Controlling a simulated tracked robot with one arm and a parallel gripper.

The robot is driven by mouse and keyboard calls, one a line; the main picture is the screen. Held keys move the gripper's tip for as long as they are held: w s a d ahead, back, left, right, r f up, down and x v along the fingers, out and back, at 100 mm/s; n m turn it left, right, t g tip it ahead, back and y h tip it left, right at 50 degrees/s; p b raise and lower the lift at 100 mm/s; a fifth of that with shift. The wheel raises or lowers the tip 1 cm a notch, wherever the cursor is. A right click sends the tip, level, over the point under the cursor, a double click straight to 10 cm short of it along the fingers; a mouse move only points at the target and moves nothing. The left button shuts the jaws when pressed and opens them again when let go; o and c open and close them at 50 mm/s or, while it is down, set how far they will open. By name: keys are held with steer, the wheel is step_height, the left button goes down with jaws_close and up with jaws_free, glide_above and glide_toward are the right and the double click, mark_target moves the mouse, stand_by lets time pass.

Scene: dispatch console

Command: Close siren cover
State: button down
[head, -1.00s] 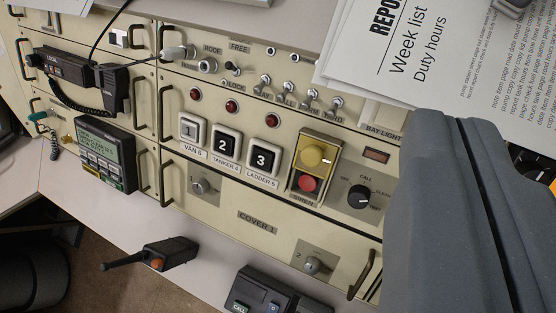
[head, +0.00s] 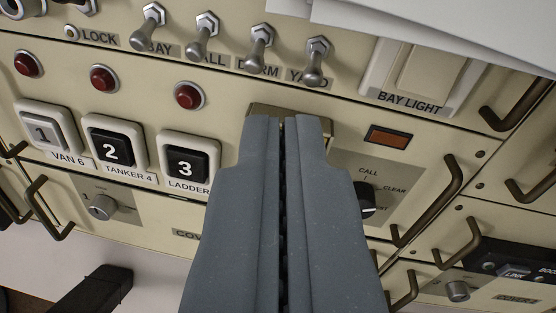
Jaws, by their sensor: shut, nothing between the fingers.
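The siren unit (head: 290,109) is almost wholly hidden behind my gripper in the head view. Only its olive-yellow top edge and a bit of its right side show past the fingertips. Its cover and red button are hidden now, so I cannot tell how the cover stands. My gripper (head: 284,120) is shut and empty, with its grey fingers side by side. The fingertips are in front of the siren unit's upper part; I cannot tell whether they touch it.
Button 3 (head: 187,162) is left of the fingers, and the call knob (head: 367,199) is right of them. Toggle switches (head: 260,47) and the bay light switch (head: 420,75) stand above. Brown handles (head: 425,205) stick out at right.

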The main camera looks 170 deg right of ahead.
steer(key=x, duration=0.5)
steer(key=shift+p, duration=0.35)
steer(key=shift+s+d+f+p, duration=0.2)
steer(key=shift+s+f+p, duration=0.2)
steer(key=shift+s+f, duration=1.1)
steer(key=shift+s+f+b, duration=0.5)
steer(key=shift+s, duration=0.3)
steer(key=shift+s+f+b, duration=0.55)
steer(key=shift+s, duration=0.25)
steer(key=shift+s+f+b, duration=0.5)
steer(key=shift+s, duration=0.3)
steer(key=shift+a, duration=0.1)
